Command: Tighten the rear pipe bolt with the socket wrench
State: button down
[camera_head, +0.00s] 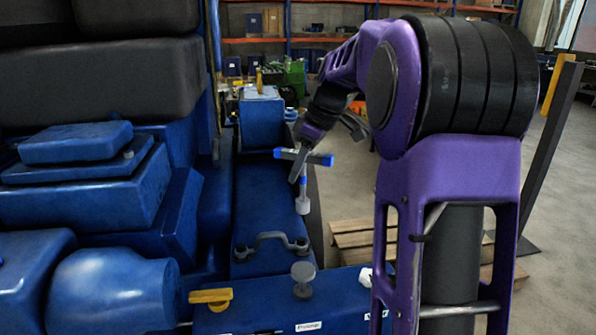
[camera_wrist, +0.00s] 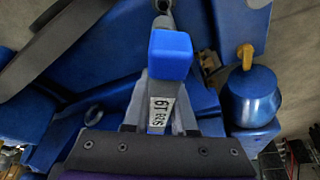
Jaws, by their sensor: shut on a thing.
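The socket wrench (camera_head: 318,159) has a blue T-handle and a grey shank ending in a pale socket (camera_head: 303,205). My gripper (camera_head: 298,165) is shut on the wrench just below its crossbar and holds it roughly upright. In the wrist view the wrench's blue handle end (camera_wrist: 170,55) and a size label show between my fingers (camera_wrist: 158,105). A grey bent pipe (camera_head: 270,237) lies on the blue engine ledge, with a dark bolt at its right end (camera_head: 302,243) and another at its left end (camera_head: 241,252). The socket appears above the right-end bolt, apart from it.
The blue engine block (camera_head: 80,190) fills the left side. A yellow lever (camera_head: 210,297) and a grey round-headed part (camera_head: 303,272) stand at the front blue box (camera_head: 260,320). A wooden pallet (camera_head: 350,235) lies on the floor to the right. Shelves stand behind.

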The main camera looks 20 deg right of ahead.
jog(key=shift+s+f+b, duration=0.1)
jog(key=shift+s+b, duration=0.15)
jog(key=shift+b, duration=0.05)
jog(key=s+b, duration=0.1)
jog(key=s, duration=0.2)
jog(key=s+a+b, duration=0.1)
jog(key=s+b, duration=0.1)
jog(key=shift+s+a, duration=0.1)
jog(key=shift+s, duration=0.55)
jog(key=shift+a+r, duration=0.15)
jog(key=shift+r, duration=0.05)
